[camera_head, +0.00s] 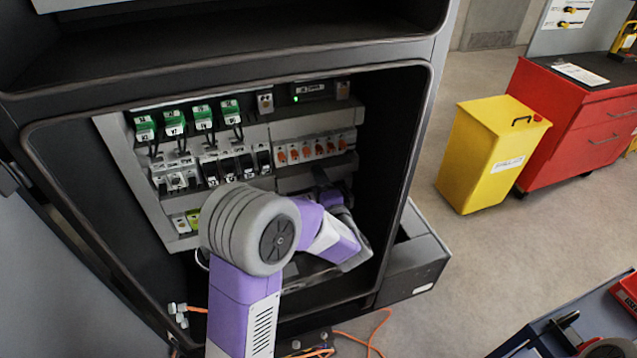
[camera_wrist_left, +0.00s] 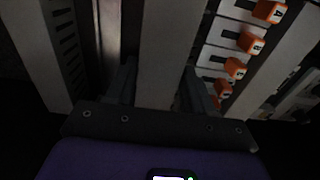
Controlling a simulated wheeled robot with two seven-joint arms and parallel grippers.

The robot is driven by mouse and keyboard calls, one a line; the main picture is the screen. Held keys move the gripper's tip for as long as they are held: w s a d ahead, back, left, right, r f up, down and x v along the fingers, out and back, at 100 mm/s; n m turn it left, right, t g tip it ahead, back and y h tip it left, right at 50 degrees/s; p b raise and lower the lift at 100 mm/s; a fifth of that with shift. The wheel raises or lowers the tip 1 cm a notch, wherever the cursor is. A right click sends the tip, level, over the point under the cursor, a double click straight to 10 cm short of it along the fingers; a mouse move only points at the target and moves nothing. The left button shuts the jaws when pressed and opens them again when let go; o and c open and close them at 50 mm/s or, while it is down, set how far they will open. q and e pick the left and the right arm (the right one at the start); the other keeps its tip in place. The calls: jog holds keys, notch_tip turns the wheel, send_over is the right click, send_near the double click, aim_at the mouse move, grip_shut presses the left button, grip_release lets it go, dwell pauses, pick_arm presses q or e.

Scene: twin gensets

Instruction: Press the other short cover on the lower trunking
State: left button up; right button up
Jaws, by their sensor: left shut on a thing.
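My left arm reaches into the open cabinet in the head view, and its dark gripper (camera_head: 328,188) is at the lower right of the mounting panel, below the row of orange-switched breakers. In the left wrist view the gripper's two fingers (camera_wrist_left: 160,85) stand either side of a plain grey strip, which looks like the short cover (camera_wrist_left: 167,45), and are shut on it. The lower trunking (camera_head: 295,184) runs under the breakers, partly hidden by my gripper and arm. Whether the cover is seated on it cannot be told. My right gripper is not in view.
Orange-switched breakers (camera_head: 315,148) sit just above the gripper, also close beside it in the wrist view (camera_wrist_left: 235,67). Green-topped devices (camera_head: 174,122) fill the panel's upper left. The cabinet's side wall (camera_head: 392,130) is close on the right. A yellow bin (camera_head: 484,160) stands outside.

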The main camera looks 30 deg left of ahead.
pick_arm(q)
jog(key=shift+w+a+b, duration=0.3)
jog(key=shift+a+b, duration=0.05)
dwell(0.3)
jog(key=shift+w+a+b, duration=0.2)
jog(key=shift+a+b, duration=0.05)
jog(key=shift+b, duration=0.3)
dwell(1.1)
jog(key=o, duration=1.4)
jog(key=shift+r, duration=0.1)
